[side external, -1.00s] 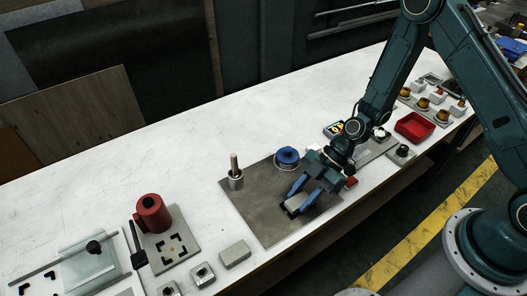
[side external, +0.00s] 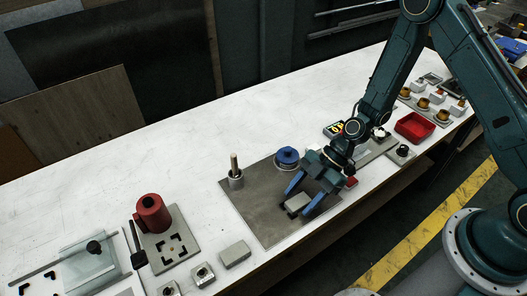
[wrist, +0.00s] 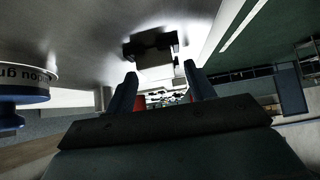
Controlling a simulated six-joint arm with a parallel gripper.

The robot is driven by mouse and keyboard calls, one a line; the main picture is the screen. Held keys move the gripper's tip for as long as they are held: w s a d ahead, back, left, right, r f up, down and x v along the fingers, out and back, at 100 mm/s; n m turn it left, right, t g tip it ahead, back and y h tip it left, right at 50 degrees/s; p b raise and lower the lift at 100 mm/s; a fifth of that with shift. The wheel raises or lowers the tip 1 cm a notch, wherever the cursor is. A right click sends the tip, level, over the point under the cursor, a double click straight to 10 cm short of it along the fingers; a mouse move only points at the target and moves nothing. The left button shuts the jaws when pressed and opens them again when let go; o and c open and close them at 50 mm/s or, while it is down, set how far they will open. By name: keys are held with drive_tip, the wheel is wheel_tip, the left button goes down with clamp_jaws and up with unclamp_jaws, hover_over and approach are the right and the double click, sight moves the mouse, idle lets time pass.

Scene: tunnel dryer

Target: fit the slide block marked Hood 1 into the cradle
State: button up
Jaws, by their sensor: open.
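A small light grey block (side external: 297,203) lies on the grey metal plate (side external: 262,222), right by the tips of my gripper (side external: 299,206). In the wrist view the grey block (wrist: 155,60) shows just beyond the fingertips (wrist: 160,73), with a dark holder (wrist: 134,48) around its sides, apparently the cradle. I cannot tell how deep the block sits in it, and I cannot read any marking on it. My gripper is open, its two blue fingers spread apart with nothing held between them.
A blue spool-like part (side external: 287,156) and a grey cup with a wooden peg (side external: 235,178) stand on the same plate. A red cylinder (side external: 152,213), a loose grey block (side external: 235,253) and a red tray (side external: 415,127) are farther off. The white bench behind is clear.

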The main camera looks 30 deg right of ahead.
drive_tip(key=v, duration=1.2)
drive_tip(key=shift+r, duration=0.15)
idle(0.4)
drive_tip(key=s+d+r+m+t+h, duration=0.1)
drive_tip(key=s+d+r+m+h, duration=0.2)
drive_tip(key=r, duration=0.4)
drive_tip(key=s+d+r+m+t+h, duration=0.1)
drive_tip(key=s+r+m+h, duration=0.2)
drive_tip(key=r, duration=0.4)
drive_tip(key=s+d+r+m+t+h, duration=0.3)
drive_tip(key=s+d+r+m, duration=0.1)
drive_tip(key=s+r+m, duration=0.6)
drive_tip(key=shift+s+d+m+t, duration=0.2)
drive_tip(key=shift+s+m+t, duration=0.15)
drive_tip(key=shift+m, duration=0.65)
